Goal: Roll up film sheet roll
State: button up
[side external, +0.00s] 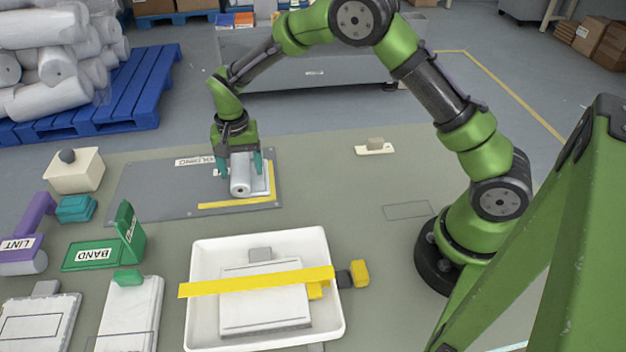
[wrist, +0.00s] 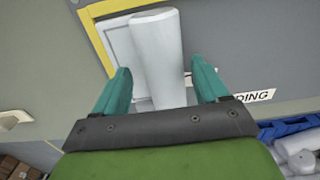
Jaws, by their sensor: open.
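A white film sheet roll (side external: 240,176) lies on the grey folding mat (side external: 140,190), beside a yellow corner marking (side external: 235,202). In the wrist view the roll (wrist: 158,55) lies between my two teal fingers, with a flat white sheet (wrist: 118,45) under or beside it. My gripper (side external: 240,168) is open and points down, with one finger on each side of the roll. Gaps show between the fingers and the roll in the wrist view (wrist: 160,85). I cannot tell how much film is still flat.
A white tray (side external: 200,262) with a pad and a yellow band (side external: 255,281) stands in front. The table right of the mat is mostly clear.

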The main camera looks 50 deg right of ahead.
aim_at(249, 172)
notch_tip(249, 172, up, 17)
jog(key=shift+f, duration=0.2)
dwell(0.3)
jog(key=s+d+r+n+t, duration=0.1)
jog(key=s+r+t, duration=0.1)
jog(key=s, duration=0.6)
jog(key=s+d+r+n+t+y, duration=0.1)
jog(key=s+d+r+n+t, duration=0.1)
jog(key=s, duration=0.6)
jog(key=s+d+r+n+t+y, duration=0.1)
jog(key=s+n+t, duration=0.1)
jog(key=s, duration=0.7)
jog(key=shift+d+r+t, duration=0.4)
jog(key=shift+t, duration=0.2)
